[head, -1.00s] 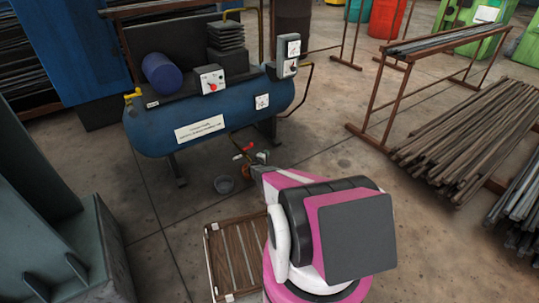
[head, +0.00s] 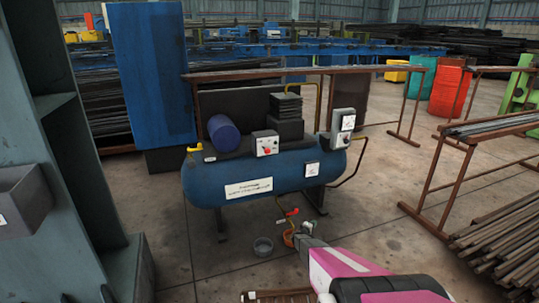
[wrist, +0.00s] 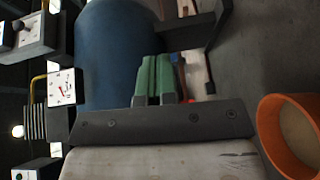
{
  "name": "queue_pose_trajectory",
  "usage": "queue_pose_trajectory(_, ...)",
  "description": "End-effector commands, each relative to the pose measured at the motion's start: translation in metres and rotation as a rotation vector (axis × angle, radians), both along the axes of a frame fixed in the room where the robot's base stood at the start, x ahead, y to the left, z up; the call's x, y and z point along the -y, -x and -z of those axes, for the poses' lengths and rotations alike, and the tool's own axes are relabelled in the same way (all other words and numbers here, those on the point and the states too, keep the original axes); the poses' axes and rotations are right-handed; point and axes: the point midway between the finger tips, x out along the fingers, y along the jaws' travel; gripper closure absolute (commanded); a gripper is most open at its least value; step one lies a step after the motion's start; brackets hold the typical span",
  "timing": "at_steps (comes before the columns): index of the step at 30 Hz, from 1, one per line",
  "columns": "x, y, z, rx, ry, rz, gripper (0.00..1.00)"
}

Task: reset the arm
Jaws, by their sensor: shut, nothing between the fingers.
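My gripper (head: 303,228) is in front of the blue compressor tank (head: 250,172), low in the head view, close to the red-handled valve (head: 291,212) beneath the tank. In the wrist view its green fingers (wrist: 158,72) are together with nothing between them. The tank (wrist: 110,50) and a red handle (wrist: 185,88) show beyond the fingers; I cannot tell whether they touch the handle. My pink and white arm reaches in from the bottom of the head view.
An orange cup (head: 288,238) and a grey bowl (head: 263,246) are on the floor below the valve. The cup looms in the wrist view (wrist: 268,125). A steel column (head: 75,150) stands left. A brown rack (head: 440,165) and stacked bars (head: 505,245) are right.

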Motion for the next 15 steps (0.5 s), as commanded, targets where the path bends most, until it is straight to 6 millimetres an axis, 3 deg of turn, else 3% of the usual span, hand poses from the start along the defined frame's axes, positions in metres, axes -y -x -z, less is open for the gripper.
queue_pose_trajectory(8, 0.009, 0.075, -0.099, -0.008, -0.161, 0.241, 1.00)
queue_pose_trajectory(15, -0.002, 0.165, -0.177, -0.085, -0.397, 0.475, 1.00)
